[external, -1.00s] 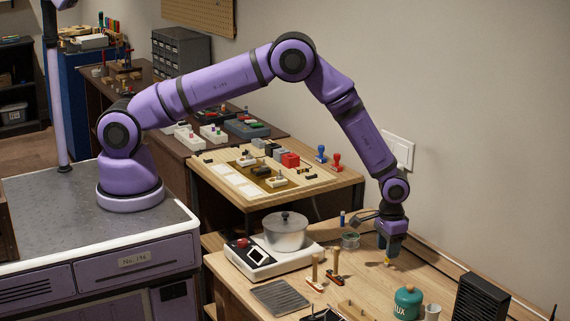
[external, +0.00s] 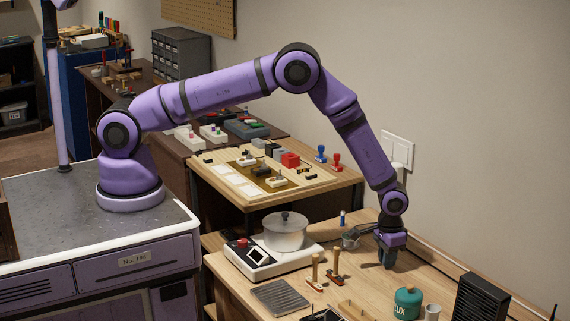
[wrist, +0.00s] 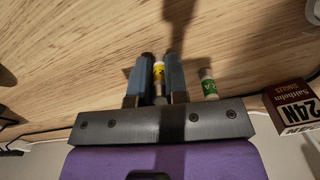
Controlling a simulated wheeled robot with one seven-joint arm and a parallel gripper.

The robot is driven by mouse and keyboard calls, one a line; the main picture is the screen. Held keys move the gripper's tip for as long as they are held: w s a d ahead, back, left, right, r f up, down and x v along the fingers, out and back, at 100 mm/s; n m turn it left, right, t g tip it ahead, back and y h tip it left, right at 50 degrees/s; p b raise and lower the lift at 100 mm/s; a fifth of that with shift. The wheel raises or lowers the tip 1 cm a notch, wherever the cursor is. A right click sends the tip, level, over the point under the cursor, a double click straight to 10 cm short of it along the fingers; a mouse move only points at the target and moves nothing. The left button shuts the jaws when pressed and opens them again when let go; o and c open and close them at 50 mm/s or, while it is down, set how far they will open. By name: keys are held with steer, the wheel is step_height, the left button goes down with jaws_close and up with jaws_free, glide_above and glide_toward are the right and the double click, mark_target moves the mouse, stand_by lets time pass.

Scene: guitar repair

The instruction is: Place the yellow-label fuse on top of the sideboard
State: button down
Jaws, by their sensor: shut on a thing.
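The yellow-label fuse (wrist: 159,72) is a small cylinder with a white end. In the wrist view it stands out between the two blue-grey fingers of my gripper (wrist: 162,77), which is shut on it. In the external view my gripper (external: 388,260) points down at the light wooden workbench top (external: 435,263), and the fuse is hidden there. I cannot tell whether the fuse touches the bench. A dark brown piece of furniture (external: 150,78) at the back left looks like the sideboard, with tools and small boxes on it.
A green-label fuse (wrist: 208,86) is just right of my gripper in the wrist view, with a dark red box (wrist: 293,104) farther right. The bench also holds a hot plate with a pot (external: 286,234), a teal canister (external: 407,302) and a black speaker-like box (external: 480,299).

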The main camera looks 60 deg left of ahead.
steer(key=shift+r, duration=0.15)
steer(key=shift+r, duration=0.6)
step_height(320, 180, up, 2)
steer(key=shift+r, duration=0.2)
steer(key=s+a, duration=0.2)
steer(key=s, duration=0.2)
steer(key=s+a, duration=0.3)
steer(key=s, duration=0.2)
steer(key=s+a+r, duration=0.1)
steer(key=s+a, duration=0.2)
steer(key=s, duration=0.2)
steer(key=w+a+r, duration=1.3)
steer(key=a, duration=0.1)
steer(key=w+a+r, duration=0.2)
steer(key=a+r, duration=0.4)
steer(key=a, duration=0.2)
steer(key=w+a+r, duration=0.2)
steer(key=a+r, duration=0.4)
steer(key=a, duration=0.3)
steer(key=shift+w+r+m, duration=0.3)
steer(key=shift+m, duration=0.1)
